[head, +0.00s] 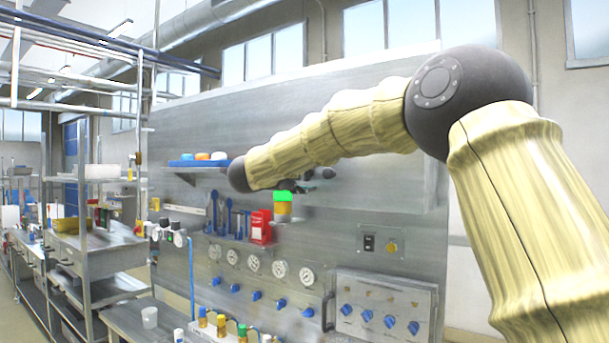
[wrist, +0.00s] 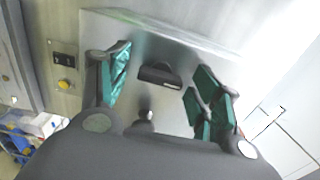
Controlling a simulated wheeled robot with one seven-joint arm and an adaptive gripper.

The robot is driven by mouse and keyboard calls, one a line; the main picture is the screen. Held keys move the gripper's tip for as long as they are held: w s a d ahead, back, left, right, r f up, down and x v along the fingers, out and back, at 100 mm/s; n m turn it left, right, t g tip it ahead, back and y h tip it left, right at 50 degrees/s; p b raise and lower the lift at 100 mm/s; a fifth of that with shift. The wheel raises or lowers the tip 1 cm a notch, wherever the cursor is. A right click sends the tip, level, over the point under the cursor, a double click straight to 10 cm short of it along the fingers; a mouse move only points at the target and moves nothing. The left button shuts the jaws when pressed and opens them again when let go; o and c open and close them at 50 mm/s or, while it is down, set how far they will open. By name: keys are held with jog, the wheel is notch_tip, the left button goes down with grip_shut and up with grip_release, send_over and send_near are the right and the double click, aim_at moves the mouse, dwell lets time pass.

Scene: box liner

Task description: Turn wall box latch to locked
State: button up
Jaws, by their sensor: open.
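The grey metal wall box (wrist: 205,58) fills the middle of the wrist view; in the head view its front (head: 405,180) is partly behind my arm. A black oblong fitting (wrist: 158,75) with a small light mark sits on the box, between my fingers in the picture. A small round silvery knob (wrist: 147,115) shows below it, close to my gripper's dark body. I cannot tell which of the two is the latch, or its setting. My gripper (wrist: 162,68) is open and empty, its green-padded fingers apart on either side of the black fitting. No contact is visible.
A black switch (wrist: 64,61) and yellow button (wrist: 65,85) are on the panel beside the box. In the head view, a shelf with a blue tray (head: 198,163), a green-topped jar (head: 283,208) and a red box (head: 261,226) are near my arm. Gauges and blue valves lie below.

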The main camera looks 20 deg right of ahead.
jog(key=shift+s+a, duration=0.1)
jog(key=v, duration=1.1)
jog(key=shift+s+a, duration=0.25)
